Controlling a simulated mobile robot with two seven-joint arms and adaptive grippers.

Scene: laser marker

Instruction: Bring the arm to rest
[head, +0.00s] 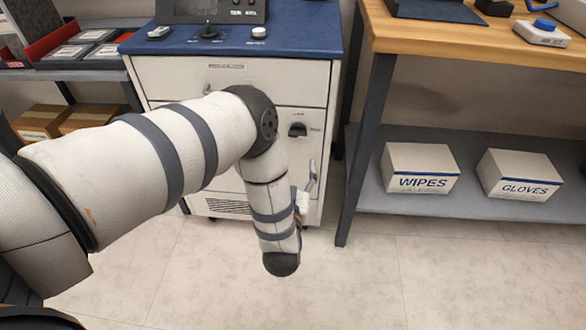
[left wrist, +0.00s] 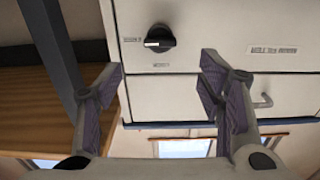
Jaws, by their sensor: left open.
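My left arm (head: 150,160) comes in from the left in the head view, and its forearm bends down in front of the white cabinet (head: 245,78). My left gripper (left wrist: 162,72) is open in the left wrist view, with nothing between its fingers. It faces the cabinet front, which fills the upper middle of that view with a black knob (left wrist: 159,38) and a drawer handle (left wrist: 263,100). In the head view, the forearm hides most of the gripper. My right gripper is not in view.
A wooden table (head: 440,38) stands to the right; its lower shelf (head: 400,206) holds a wipes box (head: 420,170) and a gloves box (head: 518,174). A left shelf (head: 70,75) carries red trays. The cabinet has a blue top (head: 290,45). Floor in front is clear.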

